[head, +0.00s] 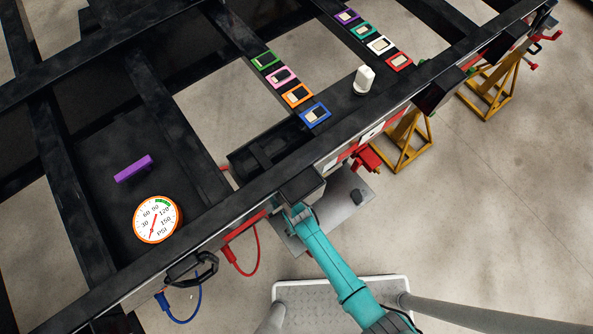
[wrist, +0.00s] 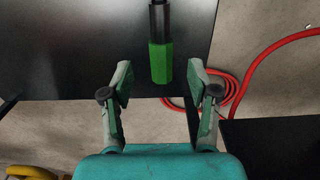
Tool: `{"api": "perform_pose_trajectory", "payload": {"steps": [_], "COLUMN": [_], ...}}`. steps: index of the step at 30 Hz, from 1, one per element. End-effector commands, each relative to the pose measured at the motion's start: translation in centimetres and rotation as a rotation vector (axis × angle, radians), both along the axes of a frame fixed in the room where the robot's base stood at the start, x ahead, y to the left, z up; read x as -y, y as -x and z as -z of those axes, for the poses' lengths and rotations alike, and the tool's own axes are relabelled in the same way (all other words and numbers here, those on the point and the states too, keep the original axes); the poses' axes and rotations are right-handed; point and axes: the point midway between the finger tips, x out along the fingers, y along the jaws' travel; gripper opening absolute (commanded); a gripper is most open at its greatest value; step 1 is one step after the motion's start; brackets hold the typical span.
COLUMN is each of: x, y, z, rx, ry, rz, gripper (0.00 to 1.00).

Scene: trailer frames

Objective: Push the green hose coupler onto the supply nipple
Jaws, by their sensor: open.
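The green hose coupler (wrist: 161,62) shows in the wrist view as a green faceted sleeve on a black stem or hose (wrist: 160,16) running out at the top. My gripper (wrist: 160,78) is open. The coupler's lower end appears between the two fingertips, with a gap on each side; how far it is in depth is unclear. In the head view my gripper (head: 298,214) is at the front edge of the black trailer frame (head: 214,235), and the coupler cannot be made out there. I cannot identify the supply nipple in either view.
A grey plate (head: 335,217) is beside my gripper, with a dark block (head: 356,196) on it. Red hose (wrist: 238,88) loops at right in the wrist view. A pressure gauge (head: 155,219), a purple bar (head: 133,169) and yellow stands (head: 407,140) are farther away.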

Motion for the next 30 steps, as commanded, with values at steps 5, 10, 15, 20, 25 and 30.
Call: {"api": "perform_pose_trajectory", "payload": {"steps": [5,10,15,20,25,30], "x": [0.1,0.0,0.0,0.0,0.0,0.0], "y": [0.3,0.3,0.3,0.3,0.3,0.3], "z": [2.2,4.2,5.0,5.0,5.0,5.0], "rx": [-0.002,-0.002,0.000,0.000,0.000,0.000], "ry": [0.002,0.001,0.000,0.000,0.000,0.000], "rz": [0.000,0.000,0.000,0.000,0.000,0.000], "gripper": [0.60,0.60,0.60,0.60,0.60,0.17]}}
